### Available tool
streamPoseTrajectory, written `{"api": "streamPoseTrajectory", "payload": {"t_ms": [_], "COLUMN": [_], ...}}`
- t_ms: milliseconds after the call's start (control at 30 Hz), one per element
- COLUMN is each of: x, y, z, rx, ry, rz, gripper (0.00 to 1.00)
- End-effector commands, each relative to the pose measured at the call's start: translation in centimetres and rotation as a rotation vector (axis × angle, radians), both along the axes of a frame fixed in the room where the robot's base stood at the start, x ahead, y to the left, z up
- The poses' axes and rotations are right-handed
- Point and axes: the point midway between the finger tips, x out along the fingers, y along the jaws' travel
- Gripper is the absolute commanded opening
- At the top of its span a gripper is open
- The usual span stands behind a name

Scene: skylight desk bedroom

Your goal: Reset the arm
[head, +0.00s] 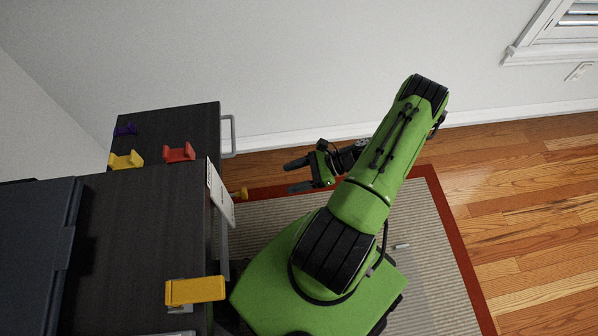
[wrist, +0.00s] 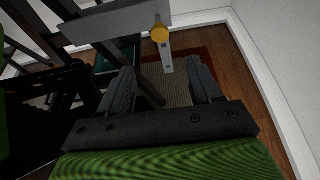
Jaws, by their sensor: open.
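My green arm reaches up over the rug in the head view and bends back toward the dark furniture on the left. My gripper (head: 291,177) hangs to the right of this furniture, with its two dark fingers apart and pointing left. In the wrist view my gripper (wrist: 161,76) also shows open, and nothing is between its fingers.
A dark desk (head: 140,230) stands at left, a dark cabinet (head: 185,125) with a light handle behind it. A red holder (head: 178,153), yellow holder (head: 126,161) and larger yellow piece (head: 195,290) sit there. Wooden floor (head: 520,230) at right is clear.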

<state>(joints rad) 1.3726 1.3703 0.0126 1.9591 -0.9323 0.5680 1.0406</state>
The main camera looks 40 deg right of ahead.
Motion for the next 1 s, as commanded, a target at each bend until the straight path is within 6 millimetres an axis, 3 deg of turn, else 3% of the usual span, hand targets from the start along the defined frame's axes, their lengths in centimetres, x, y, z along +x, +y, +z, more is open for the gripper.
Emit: {"api": "streamPoseTrajectory", "payload": {"t_ms": [133, 733, 867, 1000], "x": [-0.7, -0.6, 0.4, 1.9], "y": [-1.0, -1.1, -1.2, -0.5], "z": [0.5, 1.0, 4.4, 10.0], "rx": [-0.001, -0.02, -0.165, -0.394], "ry": [-0.001, -0.001, -0.019, -0.062], "rz": [0.0, 0.022, 0.172, 0.422], "gripper": [0.64, 0.64, 0.64, 0.64]}}
